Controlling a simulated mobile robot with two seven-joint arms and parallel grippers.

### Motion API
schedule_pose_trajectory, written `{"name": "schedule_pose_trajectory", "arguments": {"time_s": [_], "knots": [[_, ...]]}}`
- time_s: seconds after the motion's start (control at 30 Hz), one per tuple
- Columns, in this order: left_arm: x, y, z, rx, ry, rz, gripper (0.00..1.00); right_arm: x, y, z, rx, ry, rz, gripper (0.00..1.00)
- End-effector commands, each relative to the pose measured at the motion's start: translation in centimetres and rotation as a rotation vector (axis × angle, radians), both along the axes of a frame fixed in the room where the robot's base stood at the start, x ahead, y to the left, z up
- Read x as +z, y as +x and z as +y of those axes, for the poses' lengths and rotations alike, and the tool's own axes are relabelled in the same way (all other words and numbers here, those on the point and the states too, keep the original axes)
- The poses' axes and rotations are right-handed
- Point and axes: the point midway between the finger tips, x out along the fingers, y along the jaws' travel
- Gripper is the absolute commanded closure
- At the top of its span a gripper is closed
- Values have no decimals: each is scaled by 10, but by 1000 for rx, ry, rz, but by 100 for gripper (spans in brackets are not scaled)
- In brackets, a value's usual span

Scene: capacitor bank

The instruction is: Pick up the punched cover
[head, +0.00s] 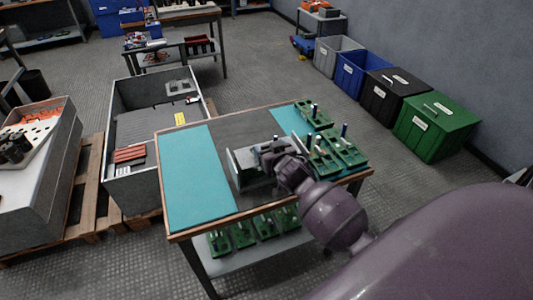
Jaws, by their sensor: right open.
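A grey folded sheet-metal piece (240,178), likely the punched cover, stands on the dark middle strip of the work table. Its punched holes are too small to make out. My right gripper (268,153) is open at the right part of this piece, reaching in from the lower right. The gripper and wrist hide part of the piece, and I cannot tell whether the fingers touch it. My left gripper is out of view.
The work table (192,228) has teal mats and several green fixtures (322,160) at its right end, with more on its lower shelf. A grey open cabinet (140,188) stands left on a pallet. Blue, black and green bins (437,123) line the right wall.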

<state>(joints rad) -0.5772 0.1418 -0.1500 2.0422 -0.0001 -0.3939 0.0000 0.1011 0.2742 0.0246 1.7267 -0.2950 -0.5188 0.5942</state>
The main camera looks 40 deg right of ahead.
Motion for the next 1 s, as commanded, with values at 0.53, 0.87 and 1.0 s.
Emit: {"name": "schedule_pose_trajectory", "arguments": {"time_s": [0.53, 0.87, 1.0], "knots": [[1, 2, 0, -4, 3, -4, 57, -1, 4, -1, 0, 0, 0, 63], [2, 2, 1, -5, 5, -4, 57, 0, 5, -1, 1, 0, -2, 87], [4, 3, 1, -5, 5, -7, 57, 5, 5, -1, 1, -1, -4, 87]]}}
